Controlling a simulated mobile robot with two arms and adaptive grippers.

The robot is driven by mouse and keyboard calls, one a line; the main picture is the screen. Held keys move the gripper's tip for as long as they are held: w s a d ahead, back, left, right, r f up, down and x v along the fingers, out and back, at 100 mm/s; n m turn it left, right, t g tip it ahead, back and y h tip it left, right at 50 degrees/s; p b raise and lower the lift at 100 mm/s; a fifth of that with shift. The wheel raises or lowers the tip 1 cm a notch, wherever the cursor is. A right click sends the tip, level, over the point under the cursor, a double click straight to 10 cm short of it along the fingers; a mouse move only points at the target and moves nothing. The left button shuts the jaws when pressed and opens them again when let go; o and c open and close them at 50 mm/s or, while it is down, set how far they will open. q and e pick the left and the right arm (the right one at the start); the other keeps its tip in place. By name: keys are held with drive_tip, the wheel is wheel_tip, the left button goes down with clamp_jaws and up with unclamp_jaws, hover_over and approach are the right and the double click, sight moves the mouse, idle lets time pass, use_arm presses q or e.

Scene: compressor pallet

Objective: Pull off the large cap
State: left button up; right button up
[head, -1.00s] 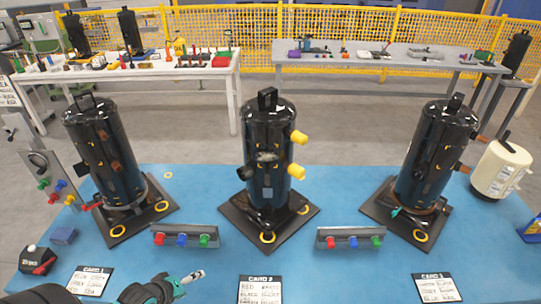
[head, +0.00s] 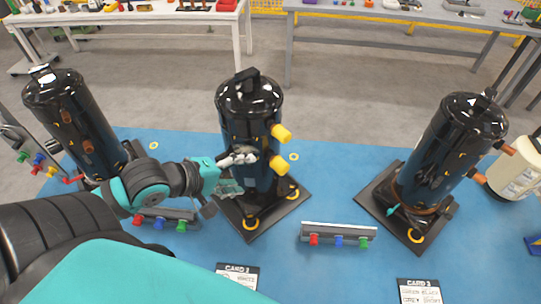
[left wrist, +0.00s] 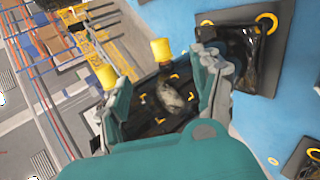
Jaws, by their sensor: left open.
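The middle black compressor (head: 250,110) stands upright on its dark base plate. Two yellow caps of similar size stick out from its right side, an upper one (head: 281,132) and a lower one (head: 279,165); I cannot tell which is larger. My left gripper (head: 238,173) is open in front of the compressor's left front, its fingers pointing right. In the left wrist view the compressor's black body, with a pale patch, lies between the open fingers (left wrist: 165,95), which hold nothing. The yellow caps (left wrist: 160,50) (left wrist: 105,76) appear beyond them. The black stub on the compressor's left is hidden behind my gripper.
Black compressors stand at left (head: 75,115) and right (head: 450,145) on the blue table (head: 320,190). A bar with small coloured caps (head: 338,233) lies front right. A cream tank (head: 515,170) stands far right. My left arm covers the front left.

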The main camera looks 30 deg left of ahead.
sight(278, 168)
use_arm(q)
drive_tip(key=b+x, duration=0.2)
drive_tip(key=x, duration=0.7)
drive_tip(key=shift+w+a+b, duration=0.1)
drive_tip(key=shift+w+b, duration=0.25)
drive_tip(key=x, duration=0.5)
drive_tip(key=shift+w+f, duration=0.1)
drive_tip(key=shift+f, duration=0.1)
drive_tip(key=shift+w+d+f+p, duration=0.25)
drive_tip(key=shift+w+f+p, duration=0.05)
drive_tip(key=shift+w+f, duration=0.15)
drive_tip(key=shift+c, duration=1.4)
clamp_jaws()
use_arm(e)
drive_tip(key=f, duration=0.3)
drive_tip(key=shift+w+a+f, duration=0.1)
drive_tip(key=shift+w+f, duration=0.05)
drive_tip(key=shift+w, duration=0.25)
